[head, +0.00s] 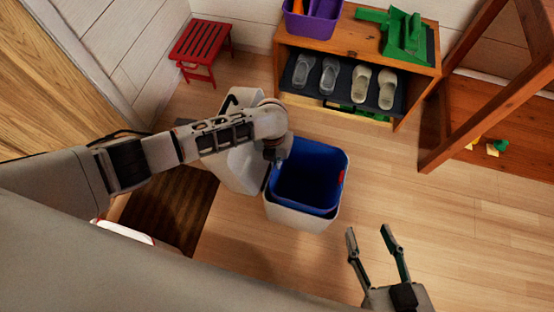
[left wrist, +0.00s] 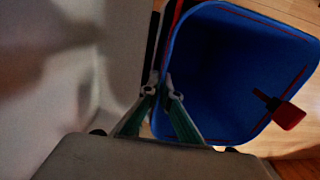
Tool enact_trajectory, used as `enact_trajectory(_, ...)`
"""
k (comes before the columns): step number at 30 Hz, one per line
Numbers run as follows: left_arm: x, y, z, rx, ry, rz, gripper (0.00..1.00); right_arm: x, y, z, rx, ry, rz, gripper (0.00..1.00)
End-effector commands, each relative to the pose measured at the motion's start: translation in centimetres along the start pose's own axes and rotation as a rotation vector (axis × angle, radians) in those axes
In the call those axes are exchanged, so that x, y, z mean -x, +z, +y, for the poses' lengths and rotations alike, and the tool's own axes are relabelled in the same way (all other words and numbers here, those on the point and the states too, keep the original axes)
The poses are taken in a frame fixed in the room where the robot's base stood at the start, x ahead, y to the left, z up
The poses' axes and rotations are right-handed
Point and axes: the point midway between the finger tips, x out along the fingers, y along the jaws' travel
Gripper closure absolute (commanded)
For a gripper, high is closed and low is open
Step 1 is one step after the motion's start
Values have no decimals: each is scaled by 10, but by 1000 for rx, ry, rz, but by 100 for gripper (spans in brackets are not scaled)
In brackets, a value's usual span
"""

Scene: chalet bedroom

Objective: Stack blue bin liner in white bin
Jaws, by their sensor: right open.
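The blue bin liner (head: 312,170) sits in the mouth of the white bin (head: 300,219), its open top facing up and a red tab on its right side. The bin's pale rim shows along the liner's front and right; how deep the liner sits is hidden. My left gripper (head: 274,160) is at the liner's left rim. In the left wrist view, the fingers of my left gripper (left wrist: 160,88) are close together on the rim of the liner (left wrist: 215,75). My right gripper (head: 369,232) is open and empty, to the lower right of the bin.
A larger white container (head: 238,168) stands just left of the bin, partly under my left arm. A wooden shoe rack (head: 345,38) is behind, with a red stool (head: 203,46) to its left. A wooden frame (head: 470,95) stands at the right. The floor right of the bin is clear.

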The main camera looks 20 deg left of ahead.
Motion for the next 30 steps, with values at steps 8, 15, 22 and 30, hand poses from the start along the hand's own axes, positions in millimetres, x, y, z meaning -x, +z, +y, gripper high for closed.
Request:
enact_trajectory(8,-4,1,-1,1,-2,-1,100,0,4,0,-4,-1,-7,56)
enact_trajectory(15,-4,1,0,0,0,-2,79,1,2,-1,-6,-1,-2,56)
enact_trajectory(22,-4,1,0,0,0,-2,79,1,0,0,-6,-2,2,56)
enact_trajectory(30,32,6,0,-1,0,-15,79,2,-15,5,26,8,21,56)
